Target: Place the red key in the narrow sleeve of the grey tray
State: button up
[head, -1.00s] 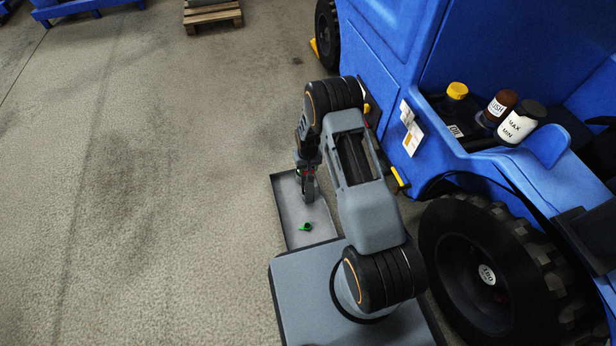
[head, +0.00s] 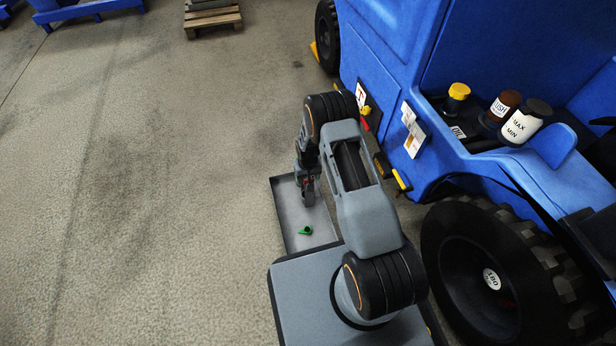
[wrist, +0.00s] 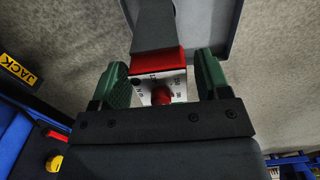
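My gripper (wrist: 162,80) points down over the grey tray (head: 292,226). Its green fingers stand apart in the wrist view. Between them is a red block (wrist: 158,62) with a white marked plate, and a red knob (wrist: 162,95), which seems to be the red key. Gaps show between the knob and both fingers. A grey post (wrist: 153,28) runs from the block down toward the tray; I cannot tell if it is the narrow sleeve. The tray also shows in the wrist view (wrist: 216,50). Contact between fingers and block is unclear.
A green key-like piece (head: 305,230) lies in the tray's near end. The blue truck (head: 400,60) stands close on the right, with a yellow knob (head: 366,111) on its side and bottles (head: 522,122) on its ledge. Open floor (head: 130,200) lies left.

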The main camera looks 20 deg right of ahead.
jog(key=shift+o, duration=0.2)
notch_tip(320, 180, up, 12)
jog(key=p, duration=0.5)
jog(key=shift+f, duration=0.1)
jog(key=s+r+t, duration=0.1)
jog(key=s+r, duration=0.3)
jog(key=r, duration=0.5)
jog(key=s+r, duration=0.4)
jog(key=r, duration=0.5)
jog(key=s+r+t, duration=0.1)
jog(key=s+r, duration=0.3)
jog(key=r, duration=0.6)
jog(key=s+r, duration=0.4)
jog(key=s, duration=0.6)
jog(key=shift+s+t, duration=0.25)
jog(key=shift+t, duration=0.05)
jog(key=shift+d+r, duration=0.1)
